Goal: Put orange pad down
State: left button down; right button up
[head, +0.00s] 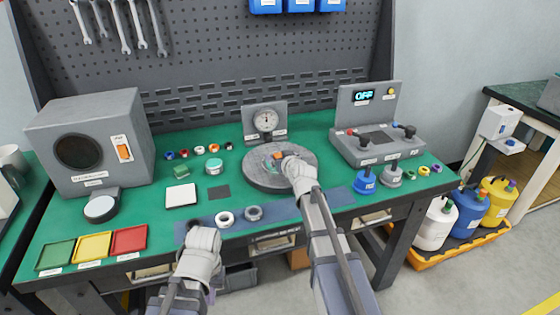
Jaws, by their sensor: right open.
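A small orange patch, which looks like the orange pad (277,155), shows at the tip of my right gripper (281,158), over the round grey plate (255,180). The gripper partly hides it, and I cannot tell whether it touches the plate. My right gripper is open and reaches over the plate from the front. My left gripper (194,226) is low over the blue strip at the table's front edge, left of a white ring (225,219). Its fingers are too small and dark to tell whether they are open.
A dial gauge (265,122) stands behind the plate. A grey control box with an OFF display (364,96) is to the right. Green, yellow and red trays (128,240) lie front left. A grey ring (254,213) and a white square (181,195) lie near the front. Several small coloured rings lie behind.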

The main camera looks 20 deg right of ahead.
aim_at(280, 155)
grip_shut()
dwell(0.6)
jog(key=shift+r, duration=0.15)
notch_tip(280, 155, up, 16)
jog(key=p, duration=1.6)
jog(key=shift+r+p, duration=0.25)
jog(key=shift+p, duration=0.15)
